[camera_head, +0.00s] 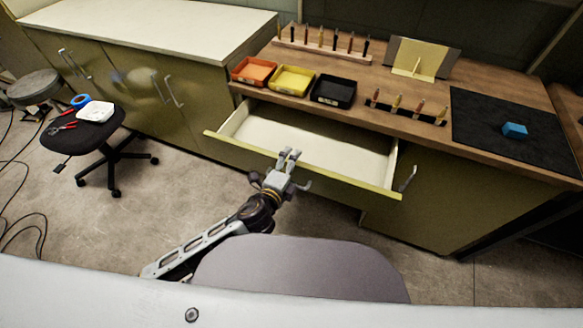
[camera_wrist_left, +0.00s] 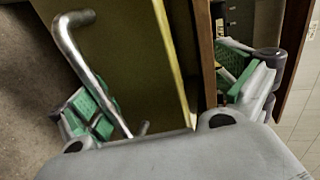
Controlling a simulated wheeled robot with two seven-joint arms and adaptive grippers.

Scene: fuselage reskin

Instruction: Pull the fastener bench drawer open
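The fastener bench drawer (camera_head: 345,178) stands pulled out, with its pale, empty inside showing. Its olive front panel also fills the middle of the left wrist view (camera_wrist_left: 130,55). A grey bar handle (camera_wrist_left: 92,75) is on that panel; in the head view my gripper largely covers it. My left gripper (camera_head: 290,154) is at the middle of the drawer front, its fingers reaching over the top edge. In the wrist view its green-padded fingers (camera_wrist_left: 165,85) are wide apart, one beside the handle and the other past the panel. Firm contact cannot be told. My right gripper is out of view.
The wooden bench top (camera_head: 420,120) holds an orange bin (camera_head: 254,71), a yellow bin (camera_head: 292,80), a black bin (camera_head: 333,91) and tool racks. A blue block (camera_head: 514,130) lies on a dark mat. A stool (camera_head: 85,133) stands left on open floor.

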